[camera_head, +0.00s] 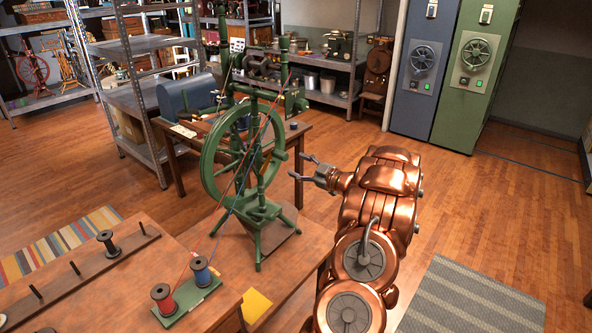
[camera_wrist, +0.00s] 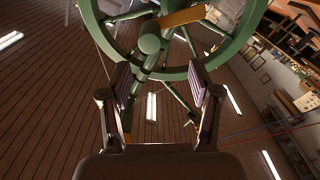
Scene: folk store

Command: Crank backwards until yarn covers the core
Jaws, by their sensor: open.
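A green spinning wheel (camera_head: 210,168) stands upright on a wooden table. A red and a blue strand of yarn run up to its top from a red spool (camera_head: 164,298) and a blue spool (camera_head: 201,271) at the front. The core and any yarn on it are too small to make out. My gripper (camera_head: 308,170) is right of the wheel, apart from it and pointing left. In the wrist view my gripper (camera_wrist: 160,88) is open and empty, facing the wheel's green rim (camera_wrist: 243,38). A round green knob (camera_wrist: 150,43) shows ahead, between and beyond the fingertips.
A wooden rack (camera_head: 62,280) with pegs and a dark spool lies at the front left. A blue rounded box (camera_head: 186,95) sits on a table behind the wheel. The floor (camera_head: 480,210) to the right is mostly clear, with a grey mat (camera_head: 470,300).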

